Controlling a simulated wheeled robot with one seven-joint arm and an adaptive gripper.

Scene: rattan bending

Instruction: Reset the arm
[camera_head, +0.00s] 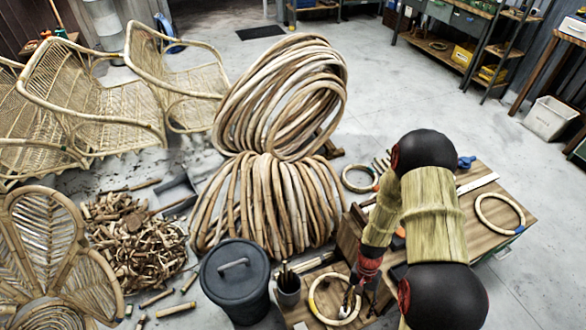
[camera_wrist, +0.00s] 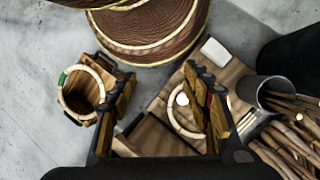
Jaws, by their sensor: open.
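My arm comes in from the lower right in the head view and bends down to my gripper (camera_head: 352,298), which is small and partly hidden there. In the wrist view my gripper (camera_wrist: 163,92) shows two fingers wide apart with nothing between them. Below, a pale rattan ring (camera_wrist: 171,112) lies on a wooden surface, partly hidden by the right finger. In the head view a ring (camera_head: 312,297) lies on the low wooden bench beside my gripper; I cannot tell whether they touch.
A workbench (camera_head: 520,200) at the right holds another ring (camera_head: 495,195). A lidded dark bin (camera_head: 235,285) and a pot of sticks (camera_head: 288,290) stand left of my gripper. Rattan coils (camera_head: 265,205), chairs (camera_head: 95,110) and a scrap pile (camera_head: 135,240) fill the left.

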